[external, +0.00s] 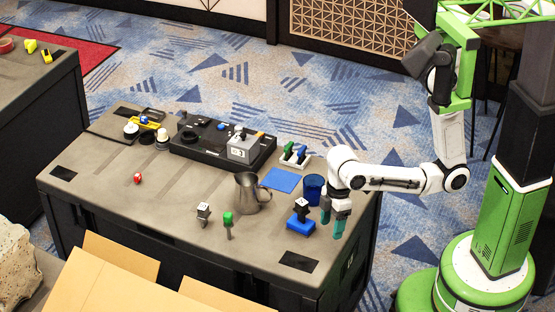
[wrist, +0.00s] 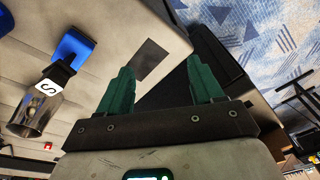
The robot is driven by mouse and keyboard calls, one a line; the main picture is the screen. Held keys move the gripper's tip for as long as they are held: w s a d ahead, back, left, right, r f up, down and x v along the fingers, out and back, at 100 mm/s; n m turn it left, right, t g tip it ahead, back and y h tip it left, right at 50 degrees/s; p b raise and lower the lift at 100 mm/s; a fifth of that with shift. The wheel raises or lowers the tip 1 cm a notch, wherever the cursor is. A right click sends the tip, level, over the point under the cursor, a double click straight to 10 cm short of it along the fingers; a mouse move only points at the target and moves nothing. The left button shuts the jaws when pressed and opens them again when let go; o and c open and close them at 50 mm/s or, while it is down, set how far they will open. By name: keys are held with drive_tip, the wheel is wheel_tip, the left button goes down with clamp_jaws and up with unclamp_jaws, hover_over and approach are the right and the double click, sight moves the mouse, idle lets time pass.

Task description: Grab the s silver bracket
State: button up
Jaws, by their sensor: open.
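In the wrist view, a small block with a white face marked S (wrist: 48,87) shows at the left, overlapping a silver mug (wrist: 28,122). A dark part links it to a blue block (wrist: 74,45). In the external view, a dark piece (external: 302,205) stands on the blue block (external: 300,224) near the table's right end; this looks like the same piece. Its letter is not readable there. My gripper (external: 335,222) is open and empty, pointing down just right of the blue block. Its teal fingers (wrist: 160,68) are apart with nothing between them.
The mug (external: 248,194), a green-topped piece (external: 228,220), a silver-white piece (external: 203,211) and a blue cup (external: 313,188) stand near. A black console (external: 200,147) and a blue mat (external: 280,180) lie behind. The table's right edge is close to my gripper.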

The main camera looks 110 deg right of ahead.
drive_tip(key=w+a+f+n+t+y+b, duration=0.1)
drive_tip(key=w+a+f+n+b, duration=0.2)
drive_tip(key=w, duration=0.6)
drive_tip(key=w+a+f+n+y+b, duration=0.1)
drive_tip(key=w+a+n+y+b, duration=0.15)
drive_tip(key=w+n, duration=0.45)
drive_tip(key=w+d+n+b, duration=0.2)
drive_tip(key=w+n+b, duration=0.45)
drive_tip(key=w, duration=0.65)
drive_tip(key=n+g+h+b, duration=0.3)
drive_tip(key=n+h+b, duration=0.1)
drive_tip(key=n+b, duration=0.65)
approach(204, 215)
drive_tip(key=d, duration=0.1)
drive_tip(key=d+f, duration=0.1)
drive_tip(key=shift+d+f+m+b, duration=0.25)
drive_tip(key=shift+m+b, duration=0.05)
drive_tip(key=shift+b, duration=0.1)
drive_tip(key=shift+s+d+f, duration=0.1)
drive_tip(key=shift+s+f, duration=0.05)
drive_tip(key=shift+f, duration=0.15)
wheel_tip(204, 215, down, 4)
drive_tip(key=shift+f, duration=0.15)
drive_tip(key=shift+a+f+b, duration=0.2)
drive_tip(key=shift+f+b, duration=0.1)
drive_tip(key=shift+f, duration=1.1)
drive_tip(key=shift+a+f+b, duration=0.25)
drive_tip(key=shift+f, duration=1.2)
